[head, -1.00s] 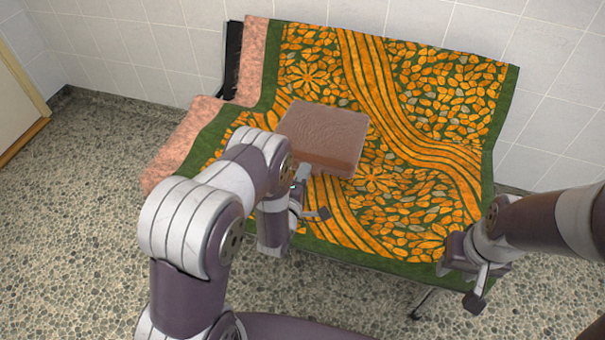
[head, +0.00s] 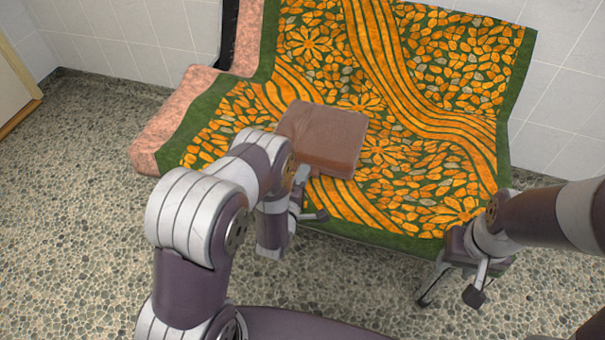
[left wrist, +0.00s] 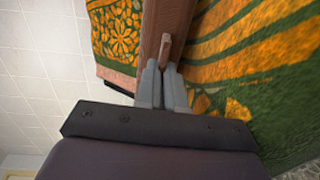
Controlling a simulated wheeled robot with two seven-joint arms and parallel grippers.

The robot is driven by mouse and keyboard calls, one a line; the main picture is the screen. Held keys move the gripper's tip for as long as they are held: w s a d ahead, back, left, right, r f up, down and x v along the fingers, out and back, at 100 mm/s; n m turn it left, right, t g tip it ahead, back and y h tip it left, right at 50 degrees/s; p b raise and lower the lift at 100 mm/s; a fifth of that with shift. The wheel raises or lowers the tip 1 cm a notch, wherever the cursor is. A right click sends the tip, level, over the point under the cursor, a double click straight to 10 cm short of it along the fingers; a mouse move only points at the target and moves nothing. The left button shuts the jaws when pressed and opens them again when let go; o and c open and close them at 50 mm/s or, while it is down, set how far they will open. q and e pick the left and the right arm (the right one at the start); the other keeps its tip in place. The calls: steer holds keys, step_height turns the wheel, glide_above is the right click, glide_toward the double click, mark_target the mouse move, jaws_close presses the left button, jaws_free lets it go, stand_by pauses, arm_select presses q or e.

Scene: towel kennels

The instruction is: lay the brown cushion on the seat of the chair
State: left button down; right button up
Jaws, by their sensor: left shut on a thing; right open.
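The brown cushion (head: 325,135) is a flat square block, held roughly level over the seat of the chair (head: 425,190). A green and orange patterned towel covers the chair's seat and back. My left gripper (head: 305,190) is shut on the near edge of the cushion. In the left wrist view the fingers (left wrist: 167,75) close on a small part at the edge of the cushion (left wrist: 165,22). I cannot tell whether the cushion touches the seat. My right gripper (head: 478,275) is open and empty at the chair's front right corner.
A pink covering (head: 175,115) shows at the left of the seat. A tiled wall (head: 120,45) stands behind the chair. A wooden door edge (head: 20,100) is at the far left. The pebbled floor (head: 70,220) is clear at the left.

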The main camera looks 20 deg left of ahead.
arm_select(q)
steer(key=shift+s+f, duration=0.15)
steer(key=shift+f, duration=0.1)
steer(key=c, duration=1.2)
jaws_free()
steer(key=shift+o, duration=0.2)
steer(key=shift+s+f, duration=0.1)
steer(key=shift+f, duration=0.05)
steer(key=shift+s, duration=0.1)
steer(key=s+r+p, duration=0.1)
steer(key=s+p, duration=0.2)
steer(key=s, duration=0.9)
steer(key=shift+s+a+r+p, duration=0.15)
steer(key=shift+a+r+p, duration=0.1)
steer(key=shift+r+p, duration=0.15)
